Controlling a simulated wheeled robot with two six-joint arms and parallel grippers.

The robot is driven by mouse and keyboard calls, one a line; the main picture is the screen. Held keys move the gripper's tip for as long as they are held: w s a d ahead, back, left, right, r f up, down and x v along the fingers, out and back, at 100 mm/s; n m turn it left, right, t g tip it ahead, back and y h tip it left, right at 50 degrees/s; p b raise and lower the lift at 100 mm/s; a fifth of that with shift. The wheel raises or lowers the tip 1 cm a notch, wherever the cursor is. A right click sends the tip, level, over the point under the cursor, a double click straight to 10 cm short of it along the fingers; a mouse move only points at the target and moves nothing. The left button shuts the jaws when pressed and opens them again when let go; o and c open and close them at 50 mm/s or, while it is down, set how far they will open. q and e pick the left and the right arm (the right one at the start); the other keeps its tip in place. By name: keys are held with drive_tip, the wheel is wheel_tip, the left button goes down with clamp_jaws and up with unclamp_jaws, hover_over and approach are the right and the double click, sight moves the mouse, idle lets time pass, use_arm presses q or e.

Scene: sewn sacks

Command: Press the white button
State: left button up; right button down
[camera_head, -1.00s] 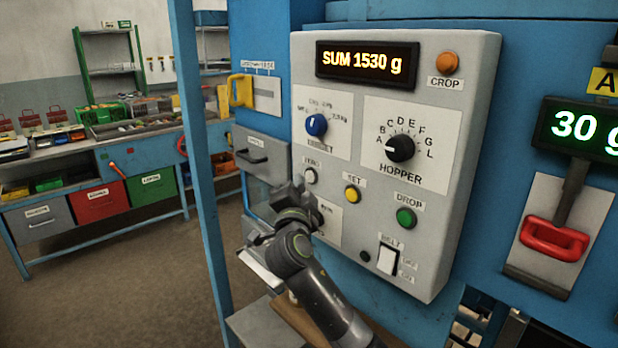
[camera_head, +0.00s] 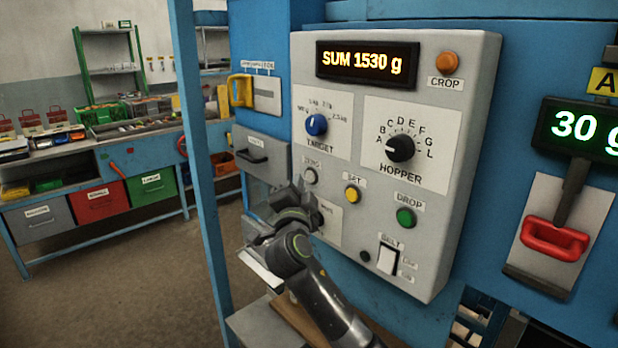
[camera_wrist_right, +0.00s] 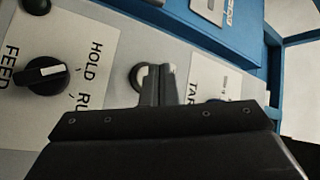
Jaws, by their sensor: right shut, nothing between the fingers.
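The white button (camera_head: 311,176) sits in a dark ring on the grey control panel (camera_head: 345,190), below the blue target knob (camera_head: 316,125). In the right wrist view the button (camera_wrist_right: 140,76) shows just beyond my fingertips and is partly covered by them. My right gripper (camera_head: 298,190) is shut and empty, with its tips close to the panel, just below and left of the button in the head view. I cannot tell whether the tips touch the button. My left gripper is not in view.
The yellow button (camera_head: 352,194), green drop button (camera_head: 406,217), hopper knob (camera_head: 400,148) and belt switch (camera_head: 388,260) are nearby on the panel. A black feed knob (camera_wrist_right: 48,75) shows in the wrist view. A blue post (camera_head: 200,170) stands left of the panel.

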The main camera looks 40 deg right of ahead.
drive_tip(key=shift+d, duration=0.1)
drive_tip(key=shift+d+b, duration=0.3)
drive_tip(key=shift+d, duration=0.05)
drive_tip(key=shift+d, duration=0.4)
idle(0.8)
drive_tip(key=shift+a, duration=0.1)
drive_tip(key=shift+a+b, duration=0.55)
drive_tip(key=shift+a, duration=0.15)
drive_tip(key=shift+s+a+b, duration=0.2)
drive_tip(key=shift+a+b, duration=0.75)
drive_tip(key=shift+a, duration=1.55)
